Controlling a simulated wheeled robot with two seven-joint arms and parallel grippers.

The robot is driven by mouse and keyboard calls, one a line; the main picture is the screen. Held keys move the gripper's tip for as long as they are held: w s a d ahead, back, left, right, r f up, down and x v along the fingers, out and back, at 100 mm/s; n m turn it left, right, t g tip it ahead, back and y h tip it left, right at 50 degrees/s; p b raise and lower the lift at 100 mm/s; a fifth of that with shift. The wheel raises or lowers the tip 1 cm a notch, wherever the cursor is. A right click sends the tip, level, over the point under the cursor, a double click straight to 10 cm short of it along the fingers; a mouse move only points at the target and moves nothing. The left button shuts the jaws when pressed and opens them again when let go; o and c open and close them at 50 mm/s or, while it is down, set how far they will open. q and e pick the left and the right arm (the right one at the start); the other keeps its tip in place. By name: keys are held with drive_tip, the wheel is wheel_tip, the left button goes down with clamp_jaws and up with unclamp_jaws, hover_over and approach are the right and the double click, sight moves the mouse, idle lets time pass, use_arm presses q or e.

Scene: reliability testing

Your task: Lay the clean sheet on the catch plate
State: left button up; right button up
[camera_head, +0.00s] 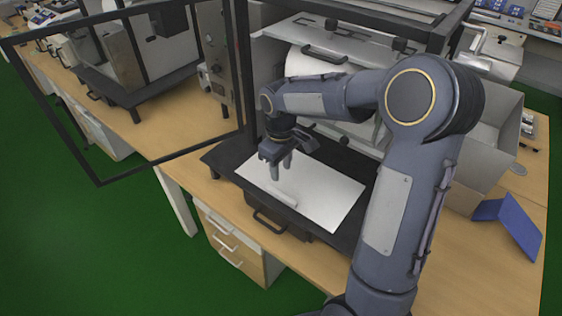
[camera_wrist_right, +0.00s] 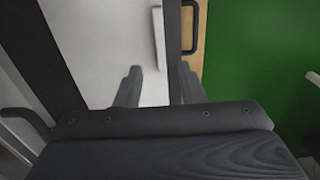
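A white sheet (camera_head: 325,190) with a raised white strip (camera_head: 283,198) near its front edge lies flat on the dark catch plate (camera_head: 222,158), inside the open-fronted machine. My right gripper (camera_head: 281,170) points down over the sheet, just behind the strip in the head view. Its two fingers are apart with nothing between them. In the right wrist view the sheet (camera_wrist_right: 100,45) fills the left half, and the strip (camera_wrist_right: 158,38) shows beyond the gap between the fingertips (camera_wrist_right: 160,83). I cannot tell whether the fingertips touch the sheet. My left gripper is not in view.
A black-framed door (camera_head: 170,160) stands open on the left. A dark handle (camera_head: 270,224) is at the plate's front. A blue folded object (camera_head: 515,222) and a grey box (camera_head: 490,140) stand on the bench at right. Green floor is free at the front left.

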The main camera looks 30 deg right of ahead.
drive_tip(key=s+a+r+m+t+y, duration=0.25)
drive_tip(key=s+r, duration=0.45)
drive_tip(key=s, duration=0.4)
drive_tip(key=s+a+m+t+y, duration=0.1)
drive_tip(key=s+a+m+t, duration=0.2)
drive_tip(key=s, duration=0.8)
drive_tip(key=shift+a+f+m, duration=0.4)
drive_tip(key=shift+a+m, duration=0.05)
drive_tip(key=shift+a, duration=0.45)
drive_tip(key=shift+s, duration=0.1)
